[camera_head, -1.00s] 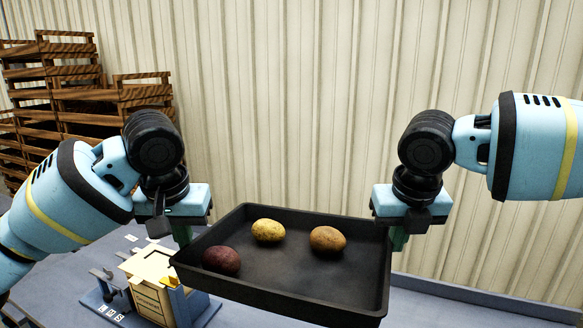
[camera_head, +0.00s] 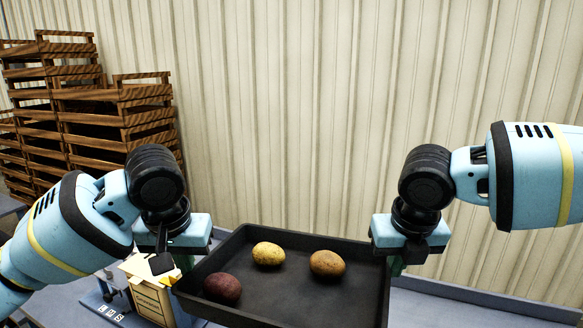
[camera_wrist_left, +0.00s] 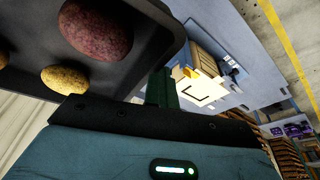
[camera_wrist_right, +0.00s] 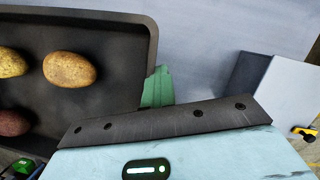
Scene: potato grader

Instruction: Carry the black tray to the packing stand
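The black tray (camera_head: 290,294) is held up between my two grippers, slightly tilted in the head view. It carries a dark red potato (camera_head: 222,288), a yellow potato (camera_head: 268,254) and a brown potato (camera_head: 327,263). My left gripper (camera_head: 183,262) is at the tray's left rim, its green finger against the wall; the left wrist view shows the finger (camera_wrist_left: 161,88) beside the rim. My right gripper (camera_head: 397,266) is at the right rim, and its green finger (camera_wrist_right: 157,88) shows against the tray wall. Both seem shut on the rim; the inner fingers are mostly hidden.
Stacked wooden crates (camera_head: 90,110) stand at the back left. A cardboard box (camera_head: 152,292) sits on a blue-grey surface below and left of the tray. A corrugated wall (camera_head: 320,110) closes off the back. A yellow floor line (camera_wrist_left: 285,50) shows in the left wrist view.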

